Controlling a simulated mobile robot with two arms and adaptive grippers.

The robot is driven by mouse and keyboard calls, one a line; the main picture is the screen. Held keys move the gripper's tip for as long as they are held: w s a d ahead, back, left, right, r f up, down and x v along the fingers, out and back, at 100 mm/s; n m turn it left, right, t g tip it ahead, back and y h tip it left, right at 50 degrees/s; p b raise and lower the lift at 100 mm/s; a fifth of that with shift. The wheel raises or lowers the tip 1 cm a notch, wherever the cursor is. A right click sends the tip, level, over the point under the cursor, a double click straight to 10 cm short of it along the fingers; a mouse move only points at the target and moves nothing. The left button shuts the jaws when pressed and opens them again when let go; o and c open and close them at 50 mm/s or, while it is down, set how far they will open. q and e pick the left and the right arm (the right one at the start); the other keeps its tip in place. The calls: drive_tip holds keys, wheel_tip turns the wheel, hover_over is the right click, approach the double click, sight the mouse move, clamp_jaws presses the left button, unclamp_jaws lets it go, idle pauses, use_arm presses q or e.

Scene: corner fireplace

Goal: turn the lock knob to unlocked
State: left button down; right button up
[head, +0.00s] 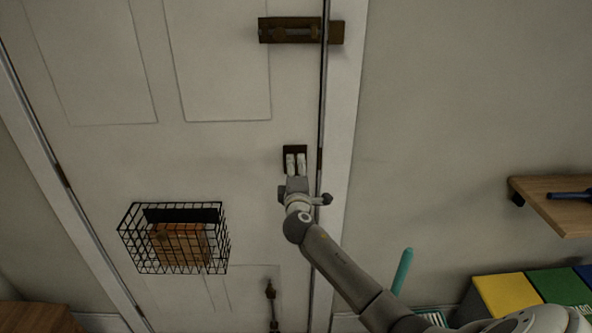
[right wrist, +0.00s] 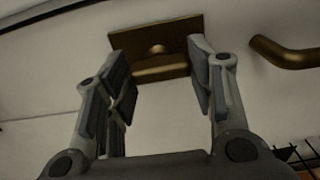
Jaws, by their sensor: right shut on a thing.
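The lock's dark brass plate (head: 295,151) is on the pale door near its right edge in the head view. In the right wrist view the plate (right wrist: 150,36) is at the top middle, with the brass lock knob (right wrist: 160,70) in front of it between the fingers. My right gripper (head: 296,163) is at the plate, and it also shows in the right wrist view (right wrist: 158,72). It is shut on the knob, with one finger on each side. The gripper hides most of the knob in the head view. My left gripper is not in view.
A brass slide bolt (head: 298,30) is higher on the door. A wire basket (head: 224,240) holding a brown thing hangs at lower left. A brass bar (right wrist: 285,52) is right of the gripper in the right wrist view. A wooden shelf (head: 540,190) is at far right.

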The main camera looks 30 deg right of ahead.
idle(0.3)
drive_tip(key=o, duration=1)
drive_tip(key=v, duration=1.2)
drive_tip(key=shift+s, duration=0.1)
